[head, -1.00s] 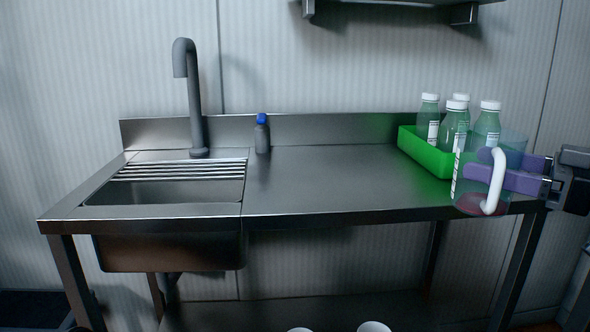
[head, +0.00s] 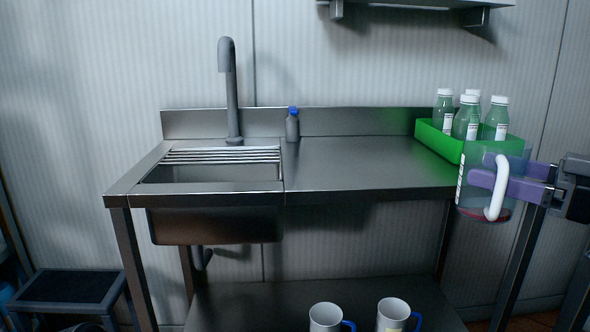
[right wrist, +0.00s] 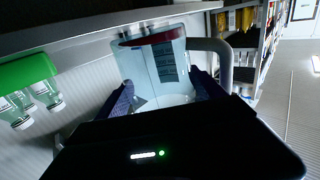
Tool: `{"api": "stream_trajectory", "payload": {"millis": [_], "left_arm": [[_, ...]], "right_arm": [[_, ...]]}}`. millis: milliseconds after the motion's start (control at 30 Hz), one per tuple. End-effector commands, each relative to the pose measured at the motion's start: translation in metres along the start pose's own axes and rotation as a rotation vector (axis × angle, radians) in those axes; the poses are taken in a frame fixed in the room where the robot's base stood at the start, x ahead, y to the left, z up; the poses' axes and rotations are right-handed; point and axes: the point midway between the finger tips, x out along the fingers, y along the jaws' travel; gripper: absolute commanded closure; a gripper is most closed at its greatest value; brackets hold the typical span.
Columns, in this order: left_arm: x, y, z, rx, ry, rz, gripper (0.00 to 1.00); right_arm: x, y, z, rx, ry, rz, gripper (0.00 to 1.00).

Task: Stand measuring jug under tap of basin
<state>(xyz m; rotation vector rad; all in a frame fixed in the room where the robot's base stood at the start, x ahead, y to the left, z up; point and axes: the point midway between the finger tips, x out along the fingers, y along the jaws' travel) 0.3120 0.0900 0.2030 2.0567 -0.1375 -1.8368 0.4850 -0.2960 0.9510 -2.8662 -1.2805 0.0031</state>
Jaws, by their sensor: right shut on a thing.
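The measuring jug (head: 478,190) is clear, with a white handle and a little reddish colour at its bottom. My right gripper (head: 510,184), with purple fingers, is shut on it and holds it upright in front of the table's right end. The jug also shows between the fingers in the right wrist view (right wrist: 158,68). The basin (head: 212,175) is sunk into the left end of the steel table, with metal bars across its back part. The grey tap (head: 231,90) rises behind it, its spout bent over at the top. My left gripper is not in view.
A green crate (head: 437,139) with several bottles stands at the table's back right, close behind the jug. A small blue-capped bottle (head: 292,127) stands right of the tap. The tabletop between is clear. Mugs (head: 326,318) stand low in front; a black stool (head: 68,288) is at left.

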Motion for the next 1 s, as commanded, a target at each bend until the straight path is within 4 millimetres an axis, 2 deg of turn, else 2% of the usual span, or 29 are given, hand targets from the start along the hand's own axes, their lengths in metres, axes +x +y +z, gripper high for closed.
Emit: {"api": "stream_trajectory", "payload": {"millis": [167, 267, 433, 567, 667, 767, 867, 1000], "left_arm": [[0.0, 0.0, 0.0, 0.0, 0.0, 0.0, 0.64], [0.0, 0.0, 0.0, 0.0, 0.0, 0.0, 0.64], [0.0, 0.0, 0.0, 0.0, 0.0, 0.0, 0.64], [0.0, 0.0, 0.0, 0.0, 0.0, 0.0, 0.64], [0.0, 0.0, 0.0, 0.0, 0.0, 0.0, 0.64], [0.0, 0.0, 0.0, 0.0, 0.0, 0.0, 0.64], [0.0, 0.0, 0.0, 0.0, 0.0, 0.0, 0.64], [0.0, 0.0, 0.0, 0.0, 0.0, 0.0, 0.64]], "right_arm": [[0.01, 0.002, 0.019, 0.001, 0.001, -0.01, 0.67], [0.017, 0.006, 0.037, 0.004, 0.0, -0.018, 0.67], [0.03, 0.011, 0.074, 0.005, 0.0, -0.033, 0.67], [0.042, 0.015, 0.113, 0.006, 0.0, -0.048, 0.67], [0.051, 0.016, 0.15, 0.01, 0.0, -0.06, 0.67], [0.061, 0.013, 0.2, 0.016, -0.001, -0.076, 0.67], [0.069, 0.003, 0.256, 0.019, -0.001, -0.093, 0.67], [0.077, -0.024, 0.33, 0.02, 0.001, -0.115, 0.67]]}}
